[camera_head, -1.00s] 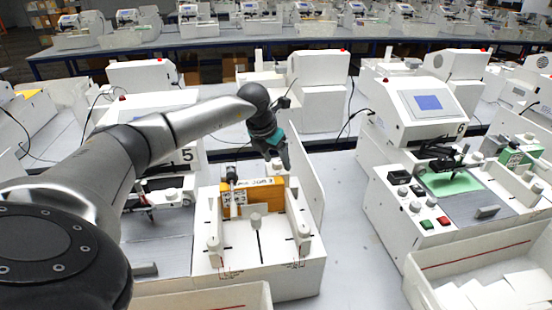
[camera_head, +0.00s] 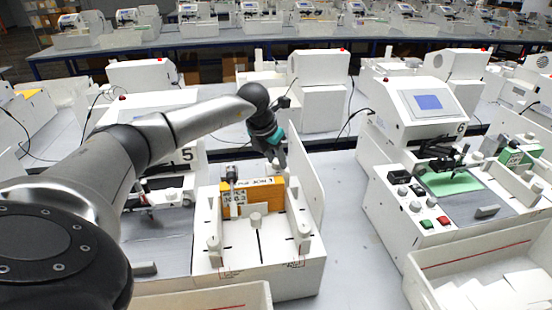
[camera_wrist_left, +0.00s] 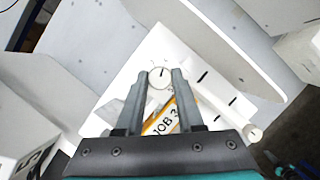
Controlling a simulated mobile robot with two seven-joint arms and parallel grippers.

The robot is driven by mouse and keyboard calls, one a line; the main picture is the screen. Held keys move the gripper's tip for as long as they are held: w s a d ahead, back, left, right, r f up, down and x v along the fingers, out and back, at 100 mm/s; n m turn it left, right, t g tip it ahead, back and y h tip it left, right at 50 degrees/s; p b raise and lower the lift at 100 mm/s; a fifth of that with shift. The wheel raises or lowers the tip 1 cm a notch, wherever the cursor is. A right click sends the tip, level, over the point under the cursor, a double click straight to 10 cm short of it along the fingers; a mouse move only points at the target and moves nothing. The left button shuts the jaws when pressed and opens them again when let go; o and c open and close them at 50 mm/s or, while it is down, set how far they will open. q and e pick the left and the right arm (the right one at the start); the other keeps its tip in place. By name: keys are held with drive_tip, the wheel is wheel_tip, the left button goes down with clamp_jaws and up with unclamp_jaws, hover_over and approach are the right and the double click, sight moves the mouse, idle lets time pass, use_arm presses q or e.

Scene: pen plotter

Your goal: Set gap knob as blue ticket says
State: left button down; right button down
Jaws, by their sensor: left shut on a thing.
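The gap knob (camera_wrist_left: 160,77) is a round white dial with a dark pointer line and small marks around it, in the left wrist view. The pointer runs nearly straight up in that view, tilted slightly right. My left gripper (camera_wrist_left: 161,82) is shut on the knob, one finger on each side. In the head view my left gripper (camera_head: 277,160) reaches down behind an orange block (camera_head: 265,196), and the knob is hidden there. The block carries a white label; "JOB" reads on it in the wrist view (camera_wrist_left: 165,128). I make out no blue ticket. My right gripper is not in view.
The block sits in a white fixture (camera_head: 285,275) with upright posts and a tall side panel (camera_head: 308,185) right of the gripper. Station 6 (camera_head: 400,215), with buttons and a green sheet, stands to the right. A grey strip of bench (camera_head: 345,225) is free between them.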

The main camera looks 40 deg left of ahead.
use_arm(q)
drive_tip(key=shift+n, duration=0.4)
drive_tip(key=n+y, duration=0.1)
drive_tip(key=n, duration=0.2)
drive_tip(key=shift+w+d+n+y+p, duration=0.1)
drive_tip(key=shift+d+n+y+p, duration=0.1)
drive_tip(key=shift+n+y+p, duration=0.15)
drive_tip(key=shift+r+n+g+y+b, duration=0.1)
drive_tip(key=shift+n+g+y+b, duration=0.45)
drive_tip(key=shift+n, duration=1.7)
drive_tip(key=shift+g, duration=0.25)
drive_tip(key=c, duration=0.5)
unclamp_jaws()
drive_tip(key=shift+c, duration=0.2)
drive_tip(key=v, duration=1.5)
drive_tip(key=shift+d, duration=0.25)
